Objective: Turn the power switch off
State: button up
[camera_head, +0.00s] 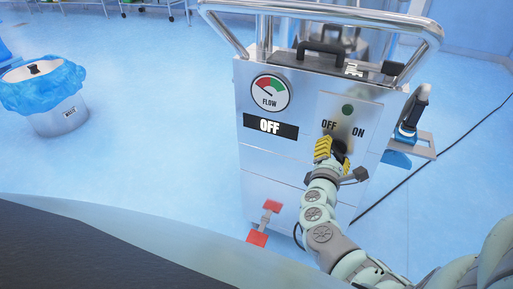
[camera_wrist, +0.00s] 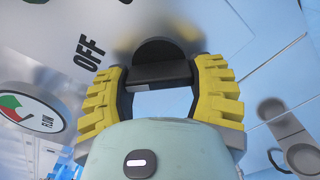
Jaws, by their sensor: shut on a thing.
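The power switch is a black rotary knob on the machine's steel front, between the labels OFF and ON. In the wrist view the round black base and bar of the switch (camera_wrist: 158,50) lie between my yellow fingers. My gripper (camera_head: 333,146) is shut on this bar; it also shows in the wrist view (camera_wrist: 163,72). In the head view my fingers largely hide the switch, so its exact angle is unclear there. The round lamp (camera_head: 347,110) above the switch is dark green.
A FLOW gauge (camera_head: 270,92) sits above the display. A bent metal handrail (camera_head: 330,14) runs over the machine's top. A red foot pedal (camera_head: 257,238) is low in front. A waste bin (camera_head: 60,118) with a blue liner stands left. A cable (camera_head: 440,150) lies on the right.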

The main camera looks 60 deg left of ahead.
dwell(0.3)
jog(key=o, duration=1.2)
jog(key=v, duration=1.2)
jog(key=shift+s+a, duration=0.1)
